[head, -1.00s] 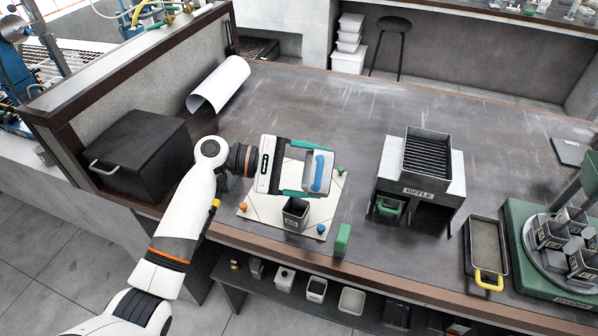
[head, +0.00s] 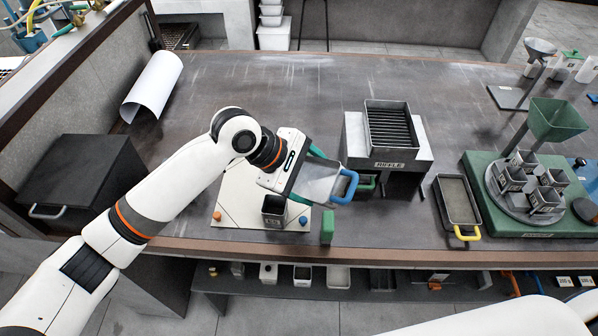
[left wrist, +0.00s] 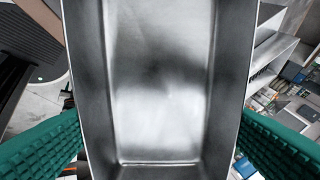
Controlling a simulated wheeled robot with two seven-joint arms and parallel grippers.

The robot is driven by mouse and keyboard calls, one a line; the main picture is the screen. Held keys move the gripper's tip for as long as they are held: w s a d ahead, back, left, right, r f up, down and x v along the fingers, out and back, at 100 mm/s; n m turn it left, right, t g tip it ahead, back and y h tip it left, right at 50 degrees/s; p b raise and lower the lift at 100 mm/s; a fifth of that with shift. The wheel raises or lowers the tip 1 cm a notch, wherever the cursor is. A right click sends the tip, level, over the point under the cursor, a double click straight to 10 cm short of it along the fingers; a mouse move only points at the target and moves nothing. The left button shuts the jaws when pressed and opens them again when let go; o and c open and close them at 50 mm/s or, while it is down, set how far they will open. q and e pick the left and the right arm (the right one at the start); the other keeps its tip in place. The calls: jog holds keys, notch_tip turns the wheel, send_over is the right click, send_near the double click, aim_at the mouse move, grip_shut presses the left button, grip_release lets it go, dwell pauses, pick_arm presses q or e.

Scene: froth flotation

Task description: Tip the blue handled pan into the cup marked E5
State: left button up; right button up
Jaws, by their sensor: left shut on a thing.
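My left gripper (head: 308,176) is shut on the blue handled pan (head: 317,184), with a green finger on each side of it. The pan is grey metal, and its blue handle (head: 347,187) points right. It is held above the pale mat, to the right of and higher than the cup. In the left wrist view the pan (left wrist: 160,90) fills the middle and shows a bare, shiny inner face; I see no material in it. The dark square cup marked E5 (head: 274,213) stands upright on the mat (head: 238,200). My right gripper is out of view.
The riffle box (head: 388,160) stands close right of the pan. Right of it are a yellow-handled tray (head: 458,203) and a green-based carousel of cups (head: 500,222). A green block (head: 327,228) stands by the front edge. A black box (head: 75,175) is at left.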

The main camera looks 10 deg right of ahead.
aim_at(325, 181)
pick_arm(q)
jog(key=shift+d+f+y+b, duration=0.75)
jog(key=shift+f+y+b, duration=0.05)
jog(key=shift+y, duration=0.4)
jog(key=y+p, duration=0.1)
jog(key=p, duration=0.1)
jog(key=d+y+p, duration=0.1)
jog(key=p, duration=0.2)
jog(key=shift+s+d+y, duration=0.1)
jog(key=shift+d+y, duration=0.15)
jog(key=shift+y, duration=0.15)
jog(key=shift+d+f+y+p, duration=0.3)
jog(key=shift+d+y+p, duration=0.2)
jog(key=shift+y+p, duration=0.15)
jog(key=shift+d+f+y, duration=0.45)
jog(key=shift+f+y, duration=0.05)
jog(key=shift+y, duration=0.25)
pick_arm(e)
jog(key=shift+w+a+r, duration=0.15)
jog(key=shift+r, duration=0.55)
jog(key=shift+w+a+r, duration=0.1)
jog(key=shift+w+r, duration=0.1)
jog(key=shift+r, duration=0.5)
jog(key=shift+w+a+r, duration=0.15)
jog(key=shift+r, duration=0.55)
pick_arm(q)
jog(key=shift+a, duration=0.1)
